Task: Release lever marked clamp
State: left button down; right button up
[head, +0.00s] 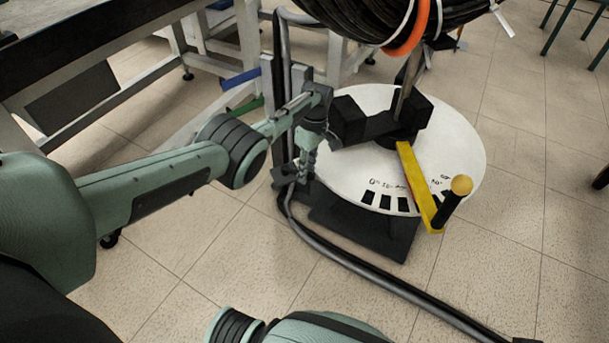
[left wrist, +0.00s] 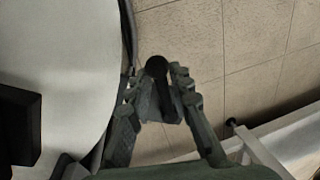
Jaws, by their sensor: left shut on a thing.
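My left gripper (head: 304,172) points down beside the upright post at the left edge of the white round disc (head: 455,150). In the left wrist view, the gripper (left wrist: 158,84) has its fingers on either side of a dark lever with a round black end (left wrist: 157,67), and it is shut on it. In the head view the gripper mostly hides this lever. No clamp marking is legible. A blue lever (head: 240,78) and a green lever (head: 246,108) stick out left of the post. My right gripper is out of view.
A yellow arm with a black handle and yellow knob (head: 461,185) lies across the disc's front right. A black cable coil (head: 350,18) hangs above. A grey curved tube (head: 375,268) runs along the floor. A metal-framed bench (head: 130,30) stands at upper left.

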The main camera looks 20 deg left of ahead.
pick_arm(q)
jog(key=shift+w, duration=0.1)
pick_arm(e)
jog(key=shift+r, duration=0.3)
pick_arm(q)
jog(key=shift+r, duration=0.1)
jog(key=c, duration=1.5)
grip_release()
jog(key=shift+o, duration=0.2)
notch_tip(320, 180, up, 12)
jog(key=w, duration=0.2)
jog(key=shift+w+d, duration=0.15)
